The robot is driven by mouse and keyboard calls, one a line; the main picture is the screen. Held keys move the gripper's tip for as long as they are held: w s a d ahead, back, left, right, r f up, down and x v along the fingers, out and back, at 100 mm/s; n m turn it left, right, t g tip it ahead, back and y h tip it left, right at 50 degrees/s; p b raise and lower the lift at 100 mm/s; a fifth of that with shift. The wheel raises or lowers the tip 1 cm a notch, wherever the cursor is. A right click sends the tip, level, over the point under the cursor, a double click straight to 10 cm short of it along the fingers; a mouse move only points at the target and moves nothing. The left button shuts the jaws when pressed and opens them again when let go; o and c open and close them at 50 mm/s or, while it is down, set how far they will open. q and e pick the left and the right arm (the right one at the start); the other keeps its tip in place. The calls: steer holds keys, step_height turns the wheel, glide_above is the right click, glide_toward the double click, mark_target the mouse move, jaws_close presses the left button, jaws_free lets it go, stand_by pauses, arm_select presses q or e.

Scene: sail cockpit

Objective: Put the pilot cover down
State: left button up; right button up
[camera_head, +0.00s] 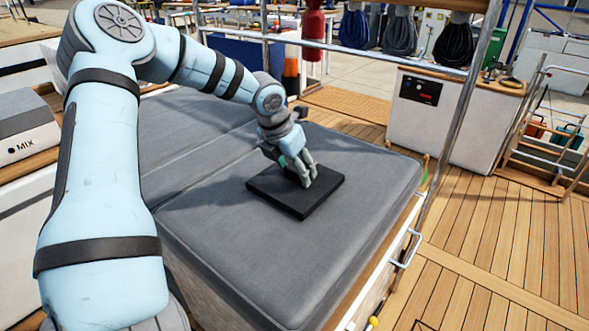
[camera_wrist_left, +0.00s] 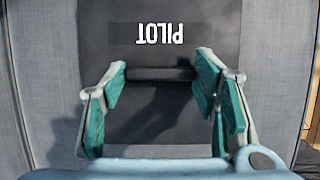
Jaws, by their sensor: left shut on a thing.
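The pilot cover (camera_head: 317,204) is a flat, dark, square panel, lying level on or just above the grey cushion (camera_head: 250,265). I cannot tell whether its whole underside touches the cushion. In the left wrist view the cover (camera_wrist_left: 160,122) bears a white "PILOT" label, upside down, and a dark raised bar across its middle. My left gripper (camera_head: 305,181) points down over the cover. In the left wrist view its green-padded fingers (camera_wrist_left: 160,75) are shut on the bar, one at each end. My right gripper is not in view.
The cushion has free room around the cover, mostly in front and to the left. A metal rail post (camera_head: 455,120) and a grab handle (camera_head: 406,249) stand along its right edge. A box marked "MIX" (camera_head: 22,132) is at the left. Wooden deck (camera_head: 500,240) lies at the right.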

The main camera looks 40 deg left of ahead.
arm_select(q)
steer(key=o, duration=1.2)
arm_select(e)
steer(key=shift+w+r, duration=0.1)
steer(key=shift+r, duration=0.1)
arm_select(q)
steer(key=p+v, duration=0.3)
steer(key=v, duration=0.9)
steer(key=shift+r+p, duration=0.15)
steer(key=shift+p, duration=0.15)
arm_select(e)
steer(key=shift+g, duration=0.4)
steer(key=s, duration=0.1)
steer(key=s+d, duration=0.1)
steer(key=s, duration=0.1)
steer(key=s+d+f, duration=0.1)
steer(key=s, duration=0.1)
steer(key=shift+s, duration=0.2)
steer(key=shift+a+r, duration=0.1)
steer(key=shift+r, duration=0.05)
